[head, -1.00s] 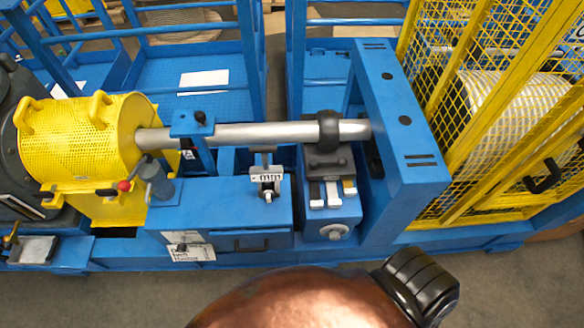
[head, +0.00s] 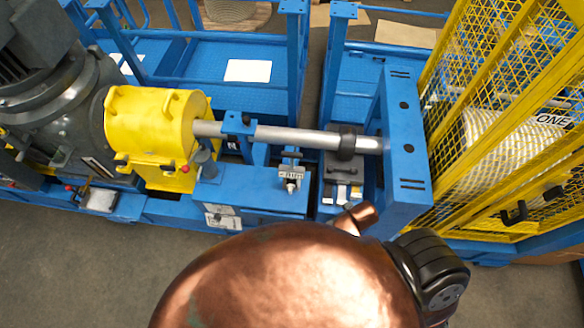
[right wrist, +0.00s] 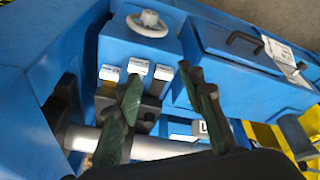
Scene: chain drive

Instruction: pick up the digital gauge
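The digital gauge (head: 291,174) is a small grey-white block with a display marked in dark characters. In the head view it stands at the front of the blue bench, just below the steel shaft (head: 290,137). In the right wrist view a small white, lettered patch (right wrist: 203,128) beside the right-hand finger may be part of it; the rest is hidden. My left gripper is in neither current view.
The blue bench (head: 245,185) has a handle and labels on its front. A blue upright frame (head: 405,150) and yellow mesh cage (head: 480,110) stand right. Several white-topped blocks (right wrist: 137,67) lie near my right gripper.

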